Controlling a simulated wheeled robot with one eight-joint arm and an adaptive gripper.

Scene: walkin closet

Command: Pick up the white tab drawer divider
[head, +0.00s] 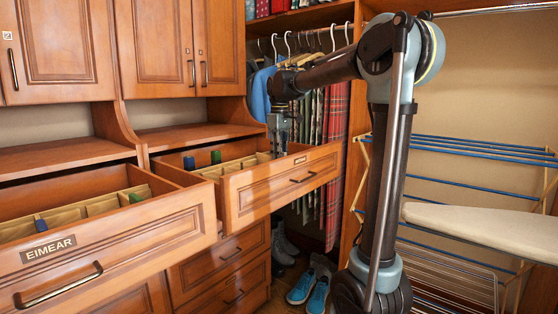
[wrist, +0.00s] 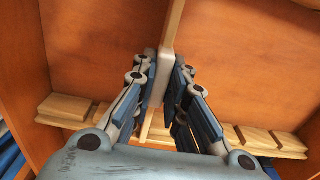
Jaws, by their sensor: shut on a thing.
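My gripper (wrist: 166,70) points down into the right open drawer (head: 285,188). Its fingers are shut on the white tab drawer divider (wrist: 167,57), one finger on each side of the pale tab. A thin wooden strip of the divider runs up from the tab toward the top edge of the wrist view. The fingers hide part of the divider's lower end. In the head view my gripper (head: 280,140) is over the far right part of this drawer, and the white tab cannot be made out there.
A notched wooden rail (wrist: 255,137) crosses the drawer below my gripper. The left drawer (head: 110,255), labelled EIMEAR, is open too. Hanging clothes (head: 335,120) are close behind my gripper.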

